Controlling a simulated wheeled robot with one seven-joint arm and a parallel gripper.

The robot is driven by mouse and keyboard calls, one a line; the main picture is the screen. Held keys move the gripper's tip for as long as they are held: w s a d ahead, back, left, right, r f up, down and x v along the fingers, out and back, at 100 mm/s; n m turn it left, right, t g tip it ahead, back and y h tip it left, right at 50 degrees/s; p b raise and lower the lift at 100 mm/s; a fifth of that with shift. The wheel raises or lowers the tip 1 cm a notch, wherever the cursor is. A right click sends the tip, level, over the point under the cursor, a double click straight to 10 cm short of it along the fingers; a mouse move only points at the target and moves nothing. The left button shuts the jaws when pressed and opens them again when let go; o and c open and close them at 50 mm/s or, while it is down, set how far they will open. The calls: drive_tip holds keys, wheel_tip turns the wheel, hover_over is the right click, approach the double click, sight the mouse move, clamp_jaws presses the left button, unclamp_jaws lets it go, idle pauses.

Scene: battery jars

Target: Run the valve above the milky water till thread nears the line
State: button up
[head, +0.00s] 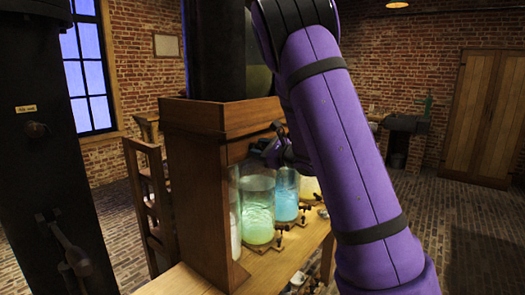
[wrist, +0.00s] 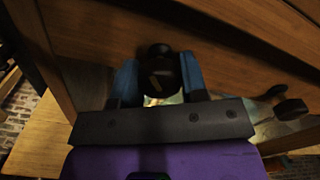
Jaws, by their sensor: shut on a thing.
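In the wrist view my gripper (wrist: 158,78) has its two blue fingers on either side of a dark round valve knob (wrist: 160,62) and is shut on it. In the head view my gripper (head: 276,152) is small and partly hidden by my purple arm, at the cabinet front above the jars. The whitish, milky jar (head: 235,222) stands at the left end, mostly hidden by the wooden side panel. I cannot tell which jar the held knob belongs to. No thread or line on the milky jar can be made out.
A green jar (head: 257,208), a blue jar (head: 286,195) and a yellow jar (head: 309,189) stand right of the milky one, with small dark fittings in front. Another dark knob (wrist: 290,109) is right of my gripper. A wooden chair (head: 150,195) stands left of the cabinet (head: 200,190).

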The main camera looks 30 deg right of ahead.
idle(0.3)
drive_tip(key=m, duration=0.4)
drive_tip(key=shift+m, duration=2.2)
drive_tip(key=o, duration=1.1)
